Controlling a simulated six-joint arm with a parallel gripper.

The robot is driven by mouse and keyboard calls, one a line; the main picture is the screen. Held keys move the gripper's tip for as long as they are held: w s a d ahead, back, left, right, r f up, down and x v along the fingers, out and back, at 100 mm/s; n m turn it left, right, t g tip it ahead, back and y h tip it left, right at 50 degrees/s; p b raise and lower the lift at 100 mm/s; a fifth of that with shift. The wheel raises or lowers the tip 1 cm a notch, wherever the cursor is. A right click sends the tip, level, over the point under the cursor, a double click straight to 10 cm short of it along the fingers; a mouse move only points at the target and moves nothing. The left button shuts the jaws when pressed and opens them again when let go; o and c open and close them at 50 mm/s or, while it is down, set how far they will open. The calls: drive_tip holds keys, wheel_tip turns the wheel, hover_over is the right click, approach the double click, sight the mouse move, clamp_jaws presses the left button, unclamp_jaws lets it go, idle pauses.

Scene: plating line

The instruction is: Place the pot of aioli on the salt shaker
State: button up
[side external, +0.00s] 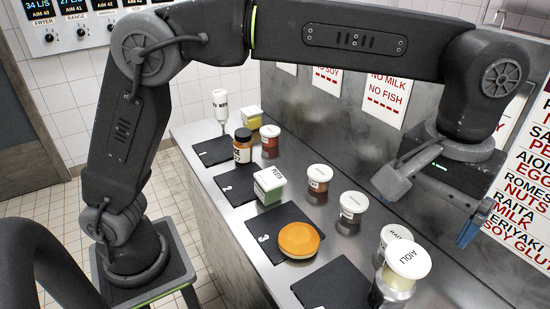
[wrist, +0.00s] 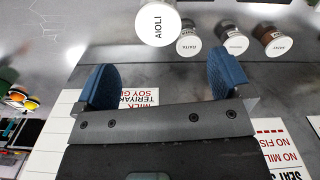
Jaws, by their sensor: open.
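The pot of aioli (side external: 407,258) stands upright at the front right of the counter, with a white lid lettered AIOLI and a cream body. It looks raised on a greyish, shiny cylinder (side external: 379,296), which may be the salt shaker; the lid hides much of it. In the wrist view the aioli lid (wrist: 158,22) looks clearly larger than the other lids and hides what is under it. My gripper (wrist: 163,80) is open and empty, its blue fingers apart from the pot. In the side view my gripper (side external: 468,232) hangs to the right of and above the pot.
A raita pot (side external: 393,238) stands close behind the aioli. More white-lidded pots (side external: 353,203) line the back. Dark slates (side external: 335,288) lie along the front; one bears an orange round item (side external: 299,239). The sign-covered wall (side external: 388,95) is close behind.

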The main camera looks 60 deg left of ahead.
drive_tip(key=s+a+r+t, duration=0.1)
drive_tip(key=a+r, duration=0.2)
drive_tip(key=a, duration=0.7)
drive_tip(key=s+a+f+m+t, duration=0.1)
drive_tip(key=s+a+f+t, duration=0.1)
drive_tip(key=s+a, duration=0.4)
drive_tip(key=s+a+f+t, duration=0.2)
drive_tip(key=s+a+f, duration=0.3)
drive_tip(key=a, duration=0.7)
drive_tip(key=shift+s+m+t, duration=0.3)
drive_tip(key=shift+s+m, duration=0.1)
drive_tip(key=shift+s, duration=0.85)
